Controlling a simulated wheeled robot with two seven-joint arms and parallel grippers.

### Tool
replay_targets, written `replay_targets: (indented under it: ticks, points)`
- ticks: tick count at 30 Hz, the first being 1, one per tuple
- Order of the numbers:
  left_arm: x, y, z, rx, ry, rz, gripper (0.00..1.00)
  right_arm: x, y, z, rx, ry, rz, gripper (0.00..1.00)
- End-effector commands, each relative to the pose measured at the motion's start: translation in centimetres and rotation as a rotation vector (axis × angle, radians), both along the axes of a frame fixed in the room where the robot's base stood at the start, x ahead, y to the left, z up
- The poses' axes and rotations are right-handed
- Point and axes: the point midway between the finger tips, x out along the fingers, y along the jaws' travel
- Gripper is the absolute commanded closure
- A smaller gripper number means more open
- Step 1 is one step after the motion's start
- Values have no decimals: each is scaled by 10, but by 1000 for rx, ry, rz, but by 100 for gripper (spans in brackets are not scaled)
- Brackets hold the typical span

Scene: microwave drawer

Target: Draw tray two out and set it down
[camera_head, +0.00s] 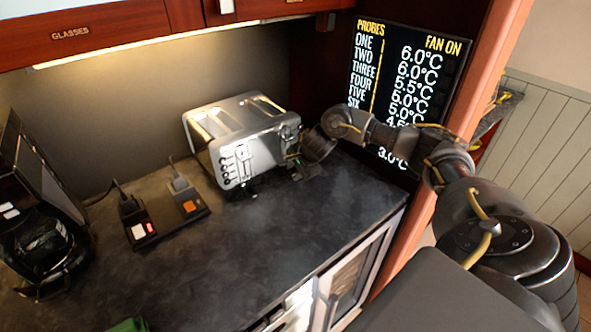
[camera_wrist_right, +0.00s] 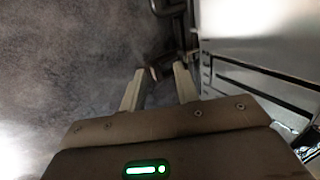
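A silver two-slot toaster (camera_head: 240,140) stands on the dark counter, with black knobs on its front. No tray marked two can be made out; a thin slotted band at the toaster's lower side shows in the right wrist view, where the toaster (camera_wrist_right: 265,45) fills the right. My right gripper (camera_head: 302,172) is low beside the toaster's right end. In the right wrist view my right gripper (camera_wrist_right: 162,70) has its two fingers apart, with a small brownish piece near the tips; I cannot tell whether they touch it. My left gripper is not in view.
A black appliance (camera_head: 40,215) stands at the left. Two dark handheld units on a base (camera_head: 165,222) stand left of the toaster. A display (camera_head: 405,75) lists probe temperatures at the back right. The counter (camera_head: 290,225) in front of the toaster is clear.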

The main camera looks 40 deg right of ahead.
Motion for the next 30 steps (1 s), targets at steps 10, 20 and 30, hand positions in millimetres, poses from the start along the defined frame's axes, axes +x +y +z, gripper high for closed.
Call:
replay_targets:
  ticks: [10, 20, 30]
  points:
    - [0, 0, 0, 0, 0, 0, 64, 0, 0, 0, 1, 0, 1, 100]
    - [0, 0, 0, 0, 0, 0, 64, 1, 2, 0, 1, -1, 2, 100]
    - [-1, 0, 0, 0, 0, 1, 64, -4, 2, 0, 1, -2, 2, 100]
